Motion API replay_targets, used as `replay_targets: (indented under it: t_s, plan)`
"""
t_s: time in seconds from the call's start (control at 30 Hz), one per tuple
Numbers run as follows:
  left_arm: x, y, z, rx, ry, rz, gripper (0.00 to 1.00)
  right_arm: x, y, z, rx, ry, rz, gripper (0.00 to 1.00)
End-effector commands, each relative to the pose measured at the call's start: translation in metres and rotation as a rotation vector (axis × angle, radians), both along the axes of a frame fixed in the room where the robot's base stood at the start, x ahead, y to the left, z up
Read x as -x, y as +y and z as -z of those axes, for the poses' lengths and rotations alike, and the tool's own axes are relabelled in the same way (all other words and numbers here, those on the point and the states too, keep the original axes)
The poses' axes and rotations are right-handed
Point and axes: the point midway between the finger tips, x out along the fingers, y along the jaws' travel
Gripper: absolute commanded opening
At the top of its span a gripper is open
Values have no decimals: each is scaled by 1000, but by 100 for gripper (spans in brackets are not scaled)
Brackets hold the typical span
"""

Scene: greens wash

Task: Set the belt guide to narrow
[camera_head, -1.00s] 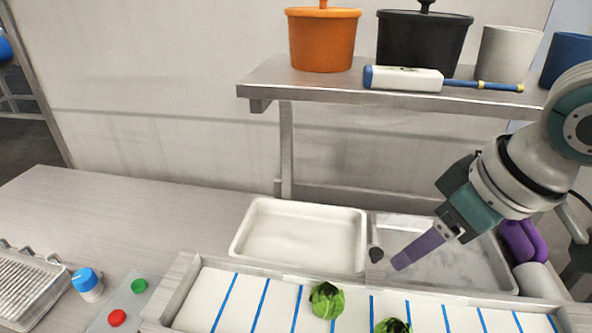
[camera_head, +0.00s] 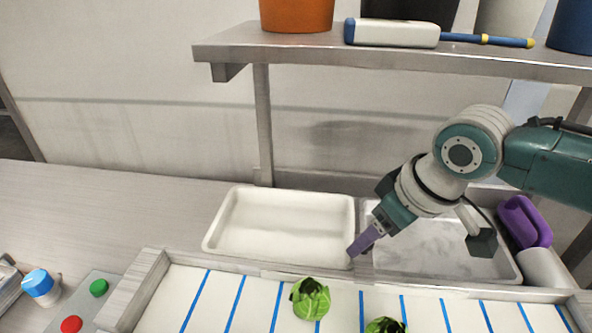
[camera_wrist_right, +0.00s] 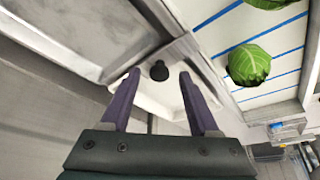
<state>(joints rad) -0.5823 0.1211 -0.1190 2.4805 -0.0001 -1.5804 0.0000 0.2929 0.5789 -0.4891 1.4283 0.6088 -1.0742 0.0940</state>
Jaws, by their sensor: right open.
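The belt (camera_head: 250,305) is white with blue stripes and runs along the front between raised grey rails. A small dark knob (camera_wrist_right: 159,71), probably the belt guide's handle, shows in the right wrist view by the belt's rail. In the head view my right gripper hides it. My right gripper (camera_head: 358,250) points down and left at the belt's far rail, between the two trays. In the wrist view its purple fingers (camera_wrist_right: 159,77) are open, one on each side of the knob, with gaps on both sides. My left gripper is out of view.
Green heads of leaf (camera_head: 310,298) lie on the belt. A white tray (camera_head: 228,232) and a grey metal tray (camera_head: 440,262) stand behind it. Red (camera_head: 71,325) and green buttons (camera_head: 98,288) are at left. A shelf (camera_head: 290,55) overhangs the back.

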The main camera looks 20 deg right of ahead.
Motion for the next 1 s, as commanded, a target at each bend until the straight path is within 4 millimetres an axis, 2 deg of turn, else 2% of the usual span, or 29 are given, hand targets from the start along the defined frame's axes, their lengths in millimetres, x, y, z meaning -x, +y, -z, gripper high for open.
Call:
replay_targets:
  t_s: [0.27,0.8,1.0]
  plan:
    - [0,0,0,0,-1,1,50,0,0,1,1,0,-1,61]
    - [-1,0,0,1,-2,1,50,0,0,1,1,0,0,0]
    - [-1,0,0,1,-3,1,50,0,0,1,1,0,0,0]
